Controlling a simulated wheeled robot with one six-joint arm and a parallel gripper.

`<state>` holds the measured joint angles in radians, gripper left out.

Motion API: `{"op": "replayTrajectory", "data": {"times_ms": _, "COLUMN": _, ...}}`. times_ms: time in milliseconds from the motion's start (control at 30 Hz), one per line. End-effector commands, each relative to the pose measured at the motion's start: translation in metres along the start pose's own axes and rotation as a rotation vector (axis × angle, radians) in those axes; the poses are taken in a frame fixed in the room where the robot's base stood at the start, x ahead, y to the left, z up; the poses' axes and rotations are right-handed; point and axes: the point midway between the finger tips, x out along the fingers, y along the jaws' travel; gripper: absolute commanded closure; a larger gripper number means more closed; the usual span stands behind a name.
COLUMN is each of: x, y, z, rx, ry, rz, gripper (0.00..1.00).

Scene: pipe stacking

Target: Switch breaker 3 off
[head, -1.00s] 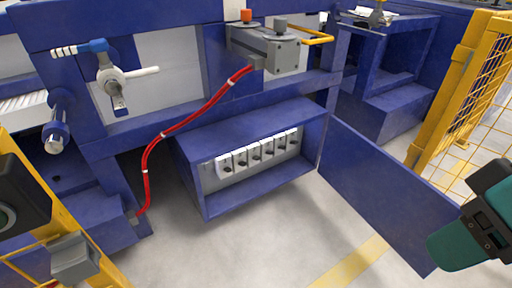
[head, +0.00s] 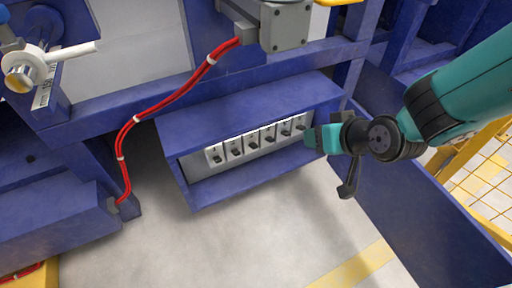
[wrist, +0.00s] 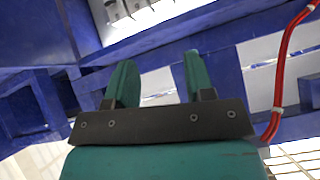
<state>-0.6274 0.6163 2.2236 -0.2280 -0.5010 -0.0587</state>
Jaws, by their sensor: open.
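A row of several white breakers with dark levers sits in an open blue box in the head view. The third breaker from the left (head: 252,142) is near the middle of the row; its label and exact lever position are too small to read. My gripper (head: 316,138) is at the right end of the box opening, near the rightmost breaker (head: 300,124). In the wrist view my gripper (wrist: 160,68) shows two teal fingers spread apart with nothing between them. Part of the breaker row (wrist: 125,8) shows at the top edge of that view.
The blue box (head: 245,108) has a top edge and side walls around the breakers. A red cable (head: 150,112) hangs at left. A grey box (head: 287,25) is above. The floor in front is clear.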

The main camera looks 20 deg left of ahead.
Motion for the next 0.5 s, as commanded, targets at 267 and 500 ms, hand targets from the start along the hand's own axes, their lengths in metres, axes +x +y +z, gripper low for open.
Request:
{"op": "replayTrajectory", "data": {"times_ms": 267, "x": 0.107, "y": -0.027, "z": 0.067, "rx": -0.164, "ry": 0.255, "rz": -0.001, "gripper": 0.51}}
{"op": "replayTrajectory", "data": {"times_ms": 500, "x": 0.128, "y": -0.036, "z": 0.088, "rx": -0.218, "ry": 0.346, "rz": -0.013, "gripper": 0.51}}
